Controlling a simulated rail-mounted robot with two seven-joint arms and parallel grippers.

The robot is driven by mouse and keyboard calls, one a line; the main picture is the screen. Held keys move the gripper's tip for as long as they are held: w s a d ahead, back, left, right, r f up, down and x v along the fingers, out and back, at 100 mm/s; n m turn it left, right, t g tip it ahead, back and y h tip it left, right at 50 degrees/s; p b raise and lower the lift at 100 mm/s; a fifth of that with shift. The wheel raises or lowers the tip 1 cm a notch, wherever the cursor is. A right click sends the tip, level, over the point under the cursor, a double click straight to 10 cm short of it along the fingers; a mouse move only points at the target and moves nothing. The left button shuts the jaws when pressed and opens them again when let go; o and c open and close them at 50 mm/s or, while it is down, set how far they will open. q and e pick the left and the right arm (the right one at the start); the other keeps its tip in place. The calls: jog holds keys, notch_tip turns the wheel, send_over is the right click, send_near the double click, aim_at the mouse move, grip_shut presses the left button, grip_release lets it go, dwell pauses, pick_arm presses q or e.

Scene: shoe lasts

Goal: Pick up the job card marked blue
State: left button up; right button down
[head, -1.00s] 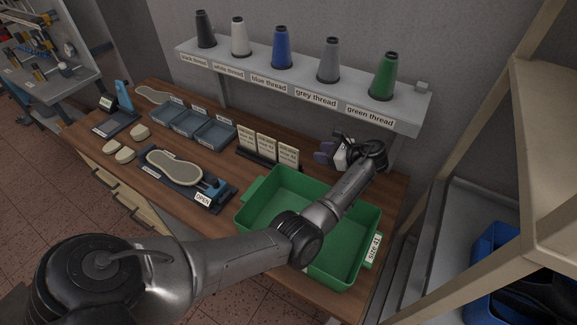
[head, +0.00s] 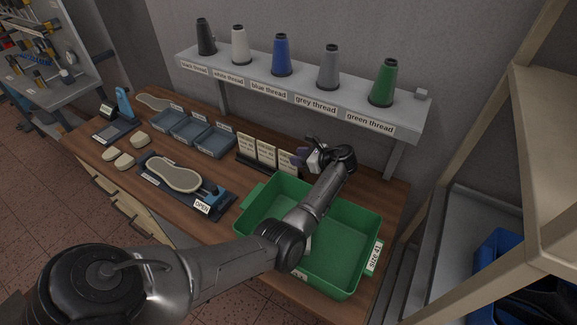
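Three cream job cards stand side by side in a dark rack (head: 258,169) on the bench: a left card (head: 245,146), a middle card (head: 266,153) and a right card (head: 287,162). Their print is too small to read, so I cannot tell which is marked blue. My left gripper (head: 298,157) is at the right end of the rack, close to the right card, its fingers pointing left. The fingers look apart with nothing visible between them. I cannot tell whether they touch the card. My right gripper is out of view.
A green crate (head: 375,223) marked size 41 stands under my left arm. A shelf (head: 408,118) with several thread cones is above and behind the rack. A blue-grey tray (head: 207,139) and a sole on a dark fixture (head: 218,207) are to the left.

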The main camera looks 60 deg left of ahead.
aim_at(288, 165)
pick_arm(q)
jog(key=x, duration=0.4)
jog(key=shift+a, duration=0.1)
jog(key=shift+c, duration=0.4)
grip_shut()
